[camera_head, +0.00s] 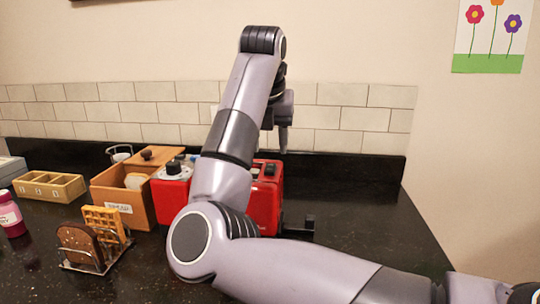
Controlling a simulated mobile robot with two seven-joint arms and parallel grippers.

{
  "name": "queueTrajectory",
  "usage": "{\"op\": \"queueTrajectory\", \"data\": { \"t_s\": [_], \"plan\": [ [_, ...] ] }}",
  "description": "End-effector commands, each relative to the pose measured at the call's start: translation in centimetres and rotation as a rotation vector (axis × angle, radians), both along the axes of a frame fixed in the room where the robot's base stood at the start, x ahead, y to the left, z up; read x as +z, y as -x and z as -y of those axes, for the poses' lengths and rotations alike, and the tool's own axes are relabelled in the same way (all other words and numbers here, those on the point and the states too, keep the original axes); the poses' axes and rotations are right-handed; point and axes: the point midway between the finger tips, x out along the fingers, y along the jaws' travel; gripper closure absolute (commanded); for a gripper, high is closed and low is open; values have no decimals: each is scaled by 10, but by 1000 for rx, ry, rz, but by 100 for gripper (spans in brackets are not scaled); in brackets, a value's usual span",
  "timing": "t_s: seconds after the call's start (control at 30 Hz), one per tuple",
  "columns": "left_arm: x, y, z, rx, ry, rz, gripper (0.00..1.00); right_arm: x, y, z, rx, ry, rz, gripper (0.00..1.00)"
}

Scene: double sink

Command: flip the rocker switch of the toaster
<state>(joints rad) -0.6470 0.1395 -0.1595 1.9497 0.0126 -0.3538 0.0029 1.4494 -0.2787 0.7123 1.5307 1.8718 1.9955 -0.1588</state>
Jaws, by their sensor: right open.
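The red toaster (267,205) stands on the dark counter, partly hidden behind my right arm. Small dark parts show on its top, but I cannot make out which is the rocker switch. A red body with a black knob (173,168) shows left of my arm; I cannot tell whether it belongs to the same toaster. My right gripper (284,140) is above and behind the toaster's right part, pointing down, apart from it and empty as far as I see. It is open, though its fingers overlap in this view. My left gripper is out of view.
A wooden bread box (122,207) stands to the left. A wire rack with toast (80,243) and a waffle is in front of it.

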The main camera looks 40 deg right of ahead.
Motion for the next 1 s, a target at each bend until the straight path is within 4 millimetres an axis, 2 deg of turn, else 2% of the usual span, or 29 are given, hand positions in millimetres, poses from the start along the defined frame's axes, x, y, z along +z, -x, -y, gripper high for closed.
{"op": "queueTrajectory", "data": {
  "t_s": [0.1,0.3,0.63,0.67,0.7,0.8,1.0],
  "plan": [
    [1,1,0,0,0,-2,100,-19,-5,6,-1,0,-3,51],
    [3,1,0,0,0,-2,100,-38,-10,13,-1,2,-1,51],
    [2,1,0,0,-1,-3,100,-42,-11,14,0,1,1,51],
    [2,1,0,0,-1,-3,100,-42,-11,14,0,1,1,58],
    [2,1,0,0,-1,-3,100,-42,-11,14,0,1,1,71],
    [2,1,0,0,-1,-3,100,-42,-11,14,0,1,1,100],
    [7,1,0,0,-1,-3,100,-40,-11,14,-1,-9,-8,100]
  ]
}}
